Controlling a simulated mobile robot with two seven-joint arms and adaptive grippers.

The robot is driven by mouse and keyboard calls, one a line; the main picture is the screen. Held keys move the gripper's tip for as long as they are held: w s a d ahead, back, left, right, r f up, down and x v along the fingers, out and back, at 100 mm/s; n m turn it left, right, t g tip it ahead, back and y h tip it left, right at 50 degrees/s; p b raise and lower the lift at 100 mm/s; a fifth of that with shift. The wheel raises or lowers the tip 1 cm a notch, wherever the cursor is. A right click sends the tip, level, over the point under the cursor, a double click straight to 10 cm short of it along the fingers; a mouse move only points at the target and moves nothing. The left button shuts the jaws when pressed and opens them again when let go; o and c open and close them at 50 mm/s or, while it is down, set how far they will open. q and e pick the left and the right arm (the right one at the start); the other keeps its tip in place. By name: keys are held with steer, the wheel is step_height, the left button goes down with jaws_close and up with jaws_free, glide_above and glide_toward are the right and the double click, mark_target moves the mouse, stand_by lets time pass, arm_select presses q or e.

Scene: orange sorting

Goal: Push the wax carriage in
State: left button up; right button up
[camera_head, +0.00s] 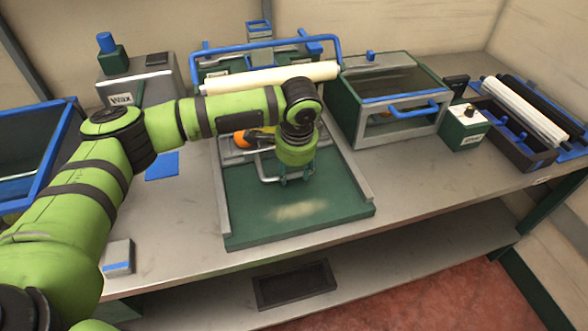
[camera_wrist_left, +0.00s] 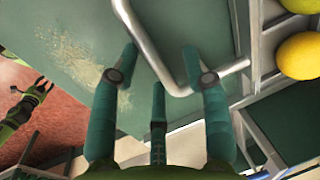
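The wax carriage shows a bent metal handle (camera_head: 266,179) over the green deck of the wax station (camera_head: 255,218), in front of the cream roller. An orange fruit (camera_head: 241,139) sits behind the handle; my left arm hides much of the carriage. My left gripper (camera_head: 296,176) points down at the handle's right part. In the left wrist view, the gripper (camera_wrist_left: 160,62) has its fingers spread, with the metal handle (camera_wrist_left: 165,70) passing between them; contact is unclear. Fruit (camera_wrist_left: 298,56) lies to the right. A small green and black arm end, apparently my right gripper (camera_wrist_left: 38,92), shows far off at left.
Metal side rails (camera_head: 349,165) flank the deck. The cream roller (camera_head: 270,78) and a blue bar frame stand behind. A glass-lidded box (camera_head: 395,88) with a blue handle stands right, a box labelled WAX (camera_head: 137,82) left. A pale smear marks the deck's bare front.

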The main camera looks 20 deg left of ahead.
arm_select(q)
steer(key=shift+d+r, duration=0.1)
steer(key=shift+r, duration=0.15)
step_height(320, 180, up, 11)
steer(key=s+d, duration=0.1)
steer(key=s, duration=0.1)
steer(key=shift+r, duration=0.15)
stand_by(0.4)
